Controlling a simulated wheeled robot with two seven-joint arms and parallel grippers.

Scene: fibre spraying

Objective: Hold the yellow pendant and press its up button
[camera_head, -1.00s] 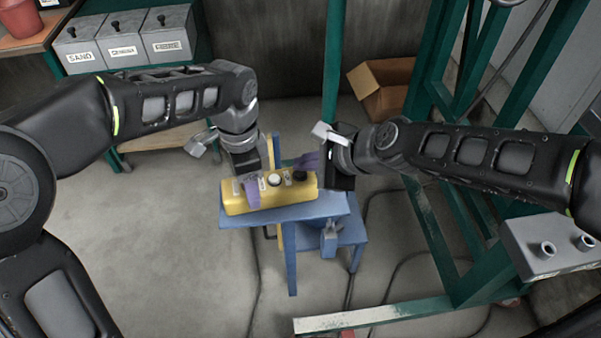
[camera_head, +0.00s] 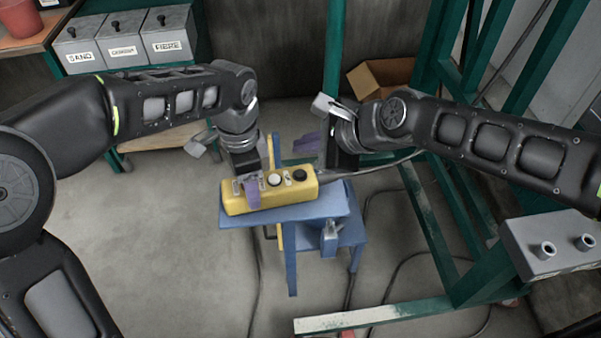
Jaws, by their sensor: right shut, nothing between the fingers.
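The yellow pendant (camera_head: 292,197) lies on a small blue stand (camera_head: 285,214). A white button (camera_head: 274,180) and a black button (camera_head: 299,176) show on its top; I cannot read which is the up button. My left gripper (camera_head: 252,190) comes down over the pendant's left part, with one purple finger against its front face; the other finger is hidden. It appears shut on the pendant. My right gripper (camera_head: 307,143) is shut and empty, with its purple fingers beyond and above the pendant's right end, apart from the buttons.
A dark cable runs right from the pendant, passing by my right wrist. A green frame (camera_head: 468,250) stands on the right, with a grey box (camera_head: 548,247) beside it. Lidded bins (camera_head: 123,42) and a cardboard box (camera_head: 379,78) are at the back. The left floor is clear.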

